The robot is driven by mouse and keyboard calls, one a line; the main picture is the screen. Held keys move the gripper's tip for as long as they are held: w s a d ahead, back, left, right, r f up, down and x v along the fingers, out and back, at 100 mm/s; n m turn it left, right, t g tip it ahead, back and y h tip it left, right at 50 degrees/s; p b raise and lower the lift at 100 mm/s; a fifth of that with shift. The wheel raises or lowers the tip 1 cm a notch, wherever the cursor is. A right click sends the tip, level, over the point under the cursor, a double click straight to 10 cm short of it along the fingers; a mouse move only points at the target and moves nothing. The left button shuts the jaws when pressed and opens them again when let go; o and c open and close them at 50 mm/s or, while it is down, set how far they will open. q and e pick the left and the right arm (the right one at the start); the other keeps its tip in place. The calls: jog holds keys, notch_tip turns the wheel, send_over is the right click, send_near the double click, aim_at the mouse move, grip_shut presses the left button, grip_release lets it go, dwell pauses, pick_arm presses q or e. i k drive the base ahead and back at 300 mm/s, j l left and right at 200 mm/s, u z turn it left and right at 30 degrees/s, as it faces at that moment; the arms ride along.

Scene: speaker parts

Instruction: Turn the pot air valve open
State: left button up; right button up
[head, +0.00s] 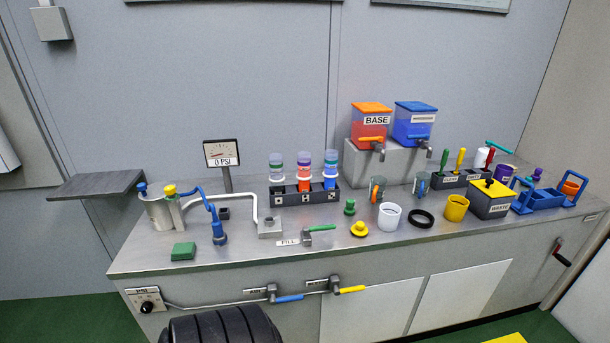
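On the front of the bench, a metal pipe carries two lever valves. The left one has a blue handle (290,298) and the right one a yellow handle (352,289). Both handles point right, roughly along the pipe. The small labels beside them are hard to read; the left one seems to say AIR, and I cannot tell for sure which is the pot air valve. A metal pot (158,214) with blue and yellow knobs stands at the bench's left end. The gauge (221,153) behind it reads 0 PSI. Neither gripper is in view.
A green-handled FILL valve (320,229) is on the benchtop (250,250). Cups, bottles, a yellow-topped WASTE box (490,199) and BASE dispenser (371,127) crowd the right and back. A dark shelf (95,185) juts out at left.

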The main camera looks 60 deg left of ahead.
aim_at(273, 300)
jog(key=u, duration=2.15)
jog(key=j+z, duration=0.15)
jog(key=z, duration=0.25)
jog(key=k+j+z, duration=0.1)
jog(key=z, duration=0.3)
jog(key=j+z, duration=0.1)
jog(key=z, duration=0.3)
jog(key=k+z, duration=0.15)
jog(key=z, duration=0.25)
